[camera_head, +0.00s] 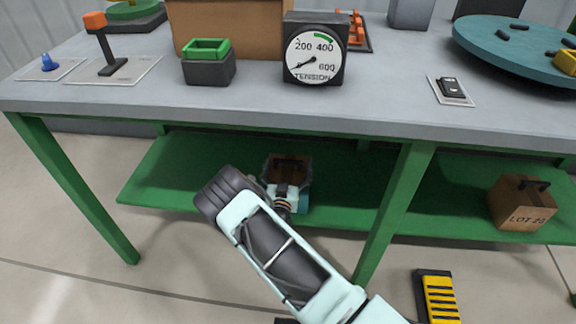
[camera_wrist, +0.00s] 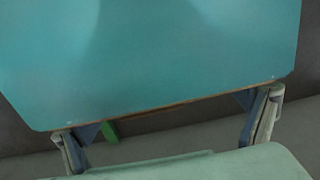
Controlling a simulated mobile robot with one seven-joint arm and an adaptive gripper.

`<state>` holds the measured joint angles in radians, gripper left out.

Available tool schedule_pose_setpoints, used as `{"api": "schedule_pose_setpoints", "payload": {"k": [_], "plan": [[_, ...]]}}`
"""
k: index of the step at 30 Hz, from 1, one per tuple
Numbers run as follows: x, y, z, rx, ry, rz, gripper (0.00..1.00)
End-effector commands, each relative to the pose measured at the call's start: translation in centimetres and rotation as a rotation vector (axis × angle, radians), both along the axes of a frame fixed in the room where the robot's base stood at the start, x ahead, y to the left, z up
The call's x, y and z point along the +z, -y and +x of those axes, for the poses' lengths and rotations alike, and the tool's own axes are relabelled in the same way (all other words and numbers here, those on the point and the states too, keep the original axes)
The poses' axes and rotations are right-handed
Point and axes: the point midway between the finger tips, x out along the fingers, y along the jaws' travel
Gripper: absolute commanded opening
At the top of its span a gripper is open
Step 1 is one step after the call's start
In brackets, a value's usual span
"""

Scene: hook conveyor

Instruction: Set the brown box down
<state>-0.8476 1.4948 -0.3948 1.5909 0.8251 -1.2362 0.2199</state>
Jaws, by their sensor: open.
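A brown box (camera_head: 290,161) with a dark handle on top stands on the green lower shelf, under the table. My gripper (camera_head: 286,192) is in front of it, partly hidden by my own arm. In the wrist view, a broad teal face with a thin brown lower edge (camera_wrist: 175,65) fills most of the picture; I take it for the box's face close up. My gripper's fingers (camera_wrist: 168,132) are spread wide near its lower corners, and I cannot tell whether they touch it. A second brown box (camera_head: 516,205), marked LOT 28, stands on the shelf at the right.
A green table leg (camera_head: 397,205) stands right of my arm. The grey tabletop (camera_head: 385,105) above carries a tension gauge (camera_head: 315,52), a green-rimmed bin (camera_head: 209,66) and a teal turntable (camera_head: 500,48). The shelf's left part is clear. A yellow-slatted black object (camera_head: 437,298) lies lower right.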

Motion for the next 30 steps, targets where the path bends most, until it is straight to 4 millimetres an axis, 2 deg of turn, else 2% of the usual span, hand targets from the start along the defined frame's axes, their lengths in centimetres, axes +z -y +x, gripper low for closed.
{"api": "schedule_pose_setpoints", "payload": {"k": [2, 5, 15, 19, 24, 30], "plan": [[0.3, 0.0, 0.0, 0.000, 0.001, 0.000, 0.92], [0.4, -0.1, -1.0, 0.001, -0.003, 0.000, 0.92], [0.5, -0.3, -8.1, 0.001, -0.004, -0.002, 0.92], [0.5, -0.4, -10.2, 0.002, -0.002, -0.002, 0.92], [0.4, -0.4, -11.7, 0.000, 0.000, 0.000, 0.92], [0.3, -0.4, -12.1, 0.000, 0.000, 0.000, 0.92]]}}
